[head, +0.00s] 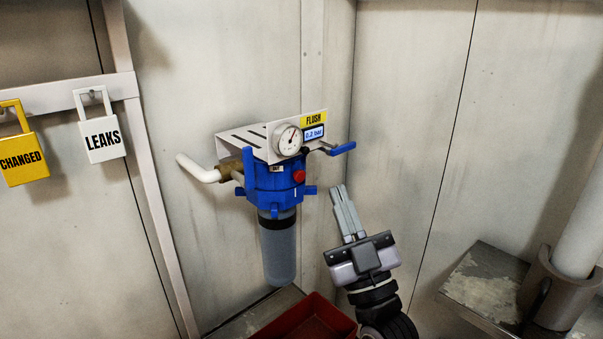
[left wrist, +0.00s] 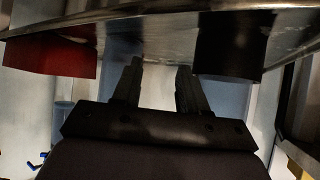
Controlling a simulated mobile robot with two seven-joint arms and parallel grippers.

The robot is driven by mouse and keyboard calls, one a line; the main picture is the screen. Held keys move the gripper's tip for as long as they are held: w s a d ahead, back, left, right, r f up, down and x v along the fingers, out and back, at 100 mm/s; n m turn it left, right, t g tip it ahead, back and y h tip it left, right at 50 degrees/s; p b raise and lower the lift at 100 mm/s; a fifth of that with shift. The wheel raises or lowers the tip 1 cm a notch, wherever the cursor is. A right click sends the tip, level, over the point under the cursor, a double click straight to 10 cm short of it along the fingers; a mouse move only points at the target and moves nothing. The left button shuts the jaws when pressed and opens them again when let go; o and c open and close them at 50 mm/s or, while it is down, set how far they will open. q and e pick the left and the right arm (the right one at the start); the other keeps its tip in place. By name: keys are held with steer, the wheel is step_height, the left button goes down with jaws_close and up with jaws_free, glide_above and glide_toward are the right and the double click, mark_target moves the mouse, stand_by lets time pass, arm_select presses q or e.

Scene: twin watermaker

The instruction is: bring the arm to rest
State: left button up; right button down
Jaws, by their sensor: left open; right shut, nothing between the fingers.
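My right gripper (head: 341,190) shows in the head view, pointing up, with its two fingers together and nothing between them. It is right of and below the blue filter housing (head: 273,180), apart from it in the picture. My left gripper (left wrist: 160,68) shows only in the left wrist view. Its two dark fingers are spread, with nothing between them. A metal surface edge (left wrist: 150,20) crosses the top of that view beyond the fingertips; I cannot tell whether they touch it.
The filter unit has a gauge (head: 287,139), a blue lever (head: 342,149) and a grey bowl (head: 279,248). A red bin (head: 310,322) lies below. A metal ledge (head: 480,290) stands at right. Padlock tags (head: 102,141) hang at left. A red piece (left wrist: 55,52) shows in the left wrist view.

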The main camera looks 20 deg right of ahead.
stand_by(0.4)
arm_select(q)
steer(key=shift+r+p, duration=0.3)
steer(key=shift+p, duration=0.05)
steer(key=shift+r, duration=0.25)
arm_select(e)
step_height(320, 180, down, 19)
steer(key=s+a+g+y, duration=0.2)
steer(key=a+g, duration=0.1)
steer(key=g, duration=0.5)
arm_select(q)
steer(key=shift+r+p, duration=0.25)
steer(key=shift+p, duration=0.2)
steer(key=shift+r, duration=0.2)
arm_select(e)
steer(key=s+f+m+g, duration=0.1)
steer(key=s+f+g, duration=0.3)
steer(key=f, duration=0.5)
steer(key=s+f+g, duration=0.4)
steer(key=s+f, duration=0.5)
steer(key=f, duration=0.1)
steer(key=shift+s+m, duration=0.25)
steer(key=shift+m, duration=0.15)
steer(key=shift+w+r, duration=0.1)
steer(key=shift+r, duration=0.05)
